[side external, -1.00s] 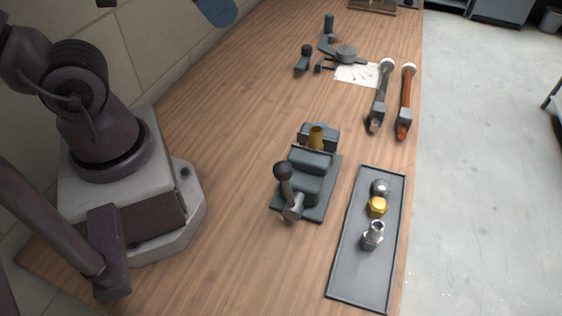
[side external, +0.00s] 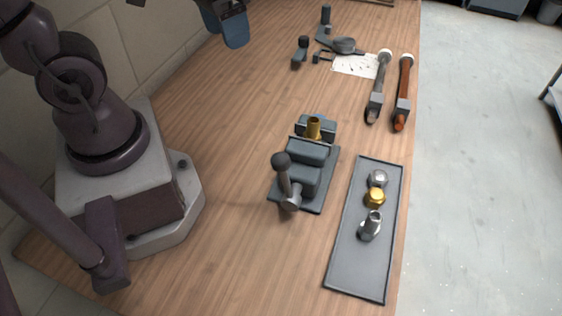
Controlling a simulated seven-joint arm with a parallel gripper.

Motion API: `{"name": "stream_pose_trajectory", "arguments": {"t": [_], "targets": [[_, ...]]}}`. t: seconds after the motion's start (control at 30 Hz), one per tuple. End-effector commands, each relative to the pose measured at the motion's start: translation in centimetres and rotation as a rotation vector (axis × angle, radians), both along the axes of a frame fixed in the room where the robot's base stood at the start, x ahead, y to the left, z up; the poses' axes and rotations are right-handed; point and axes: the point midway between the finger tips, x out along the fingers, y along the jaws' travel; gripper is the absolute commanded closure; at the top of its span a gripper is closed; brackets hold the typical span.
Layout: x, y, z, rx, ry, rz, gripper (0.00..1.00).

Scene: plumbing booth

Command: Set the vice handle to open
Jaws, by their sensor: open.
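The grey bench vice (side external: 314,180) stands on the wooden bench in the middle of the side view. Its handle (side external: 284,178) is a lever with a dark round knob, standing up from a metal hub at the vice's near end. A brass fitting (side external: 314,128) sits upright between the jaws at the vice's far end; whether they clamp it is hard to tell. My gripper (side external: 223,22) is at the top edge, partly cut off, with blue fingers. It is open, up and left of the vice, well apart from the handle.
A grey tray (side external: 346,270) right of the vice holds a steel cap, a brass nut and a steel fitting. Two wrenches, one grey (side external: 378,90) and one orange (side external: 403,92), lie behind it. Dark tools and a paper sheet (side external: 352,66) lie farther back. Bench left of the vice is clear.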

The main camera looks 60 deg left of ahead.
Motion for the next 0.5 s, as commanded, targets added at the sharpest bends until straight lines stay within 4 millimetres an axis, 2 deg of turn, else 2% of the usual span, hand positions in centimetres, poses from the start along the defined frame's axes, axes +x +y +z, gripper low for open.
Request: {"name": "stream_pose_trajectory", "arguments": {"t": [0.1, 0.5], "targets": [[0.6, 0.3, -3.1, -0.084, 0.191, 0.086, 0.43], [1.0, -1.0, -12.3, -0.47, 0.808, 0.417, 0.43]]}}
